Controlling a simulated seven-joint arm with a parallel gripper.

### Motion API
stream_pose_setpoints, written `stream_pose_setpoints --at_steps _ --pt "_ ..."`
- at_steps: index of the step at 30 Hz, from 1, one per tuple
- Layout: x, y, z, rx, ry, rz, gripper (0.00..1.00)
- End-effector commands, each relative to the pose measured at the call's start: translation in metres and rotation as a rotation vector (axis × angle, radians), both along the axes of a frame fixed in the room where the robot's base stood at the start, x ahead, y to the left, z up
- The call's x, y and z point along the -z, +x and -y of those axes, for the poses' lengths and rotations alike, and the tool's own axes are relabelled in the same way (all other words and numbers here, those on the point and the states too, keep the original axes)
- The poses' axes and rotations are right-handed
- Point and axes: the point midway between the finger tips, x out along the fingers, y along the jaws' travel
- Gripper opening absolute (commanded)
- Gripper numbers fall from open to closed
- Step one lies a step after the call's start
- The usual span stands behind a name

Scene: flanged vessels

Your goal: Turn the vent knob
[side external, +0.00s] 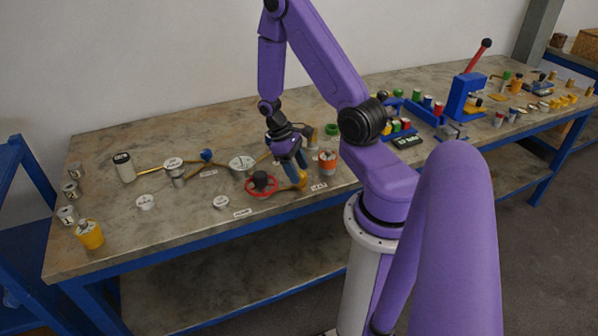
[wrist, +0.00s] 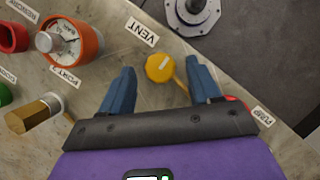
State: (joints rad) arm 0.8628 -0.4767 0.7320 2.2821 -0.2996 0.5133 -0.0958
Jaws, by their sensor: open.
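The vent knob is a yellow, many-sided knob (wrist: 160,68) with a pale mark on top, beside a VENT label (wrist: 141,31) in the wrist view. A yellow stem runs from it toward my right finger. In the side view the yellow knob (side external: 300,182) is partly hidden by my fingers. My gripper (wrist: 161,74) is open, with one blue finger on either side of the knob in the picture. A gap shows on both sides; the height difference is unclear. In the side view my gripper (side external: 296,168) points down at the knob.
A red handwheel (side external: 262,186) stands close left of the knob in the side view. An orange-ringed gauge (wrist: 68,42) and a brass fitting (wrist: 34,113) lie left in the wrist view. The bench's front edge is near. Bare bench (side external: 190,225) lies at front left.

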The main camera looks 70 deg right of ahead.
Motion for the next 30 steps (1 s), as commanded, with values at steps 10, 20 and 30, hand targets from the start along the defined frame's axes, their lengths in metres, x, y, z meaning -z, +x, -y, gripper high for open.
stream_pose_setpoints --at_steps 10,20,30 --pt "0.0129 -0.0055 -0.0004 0.000 0.001 0.001 0.62" --pt "0.0126 -0.0052 -0.0003 -0.001 0.000 0.001 0.10" --pt "0.0124 -0.0049 -0.0001 0.029 0.000 0.001 0.07"
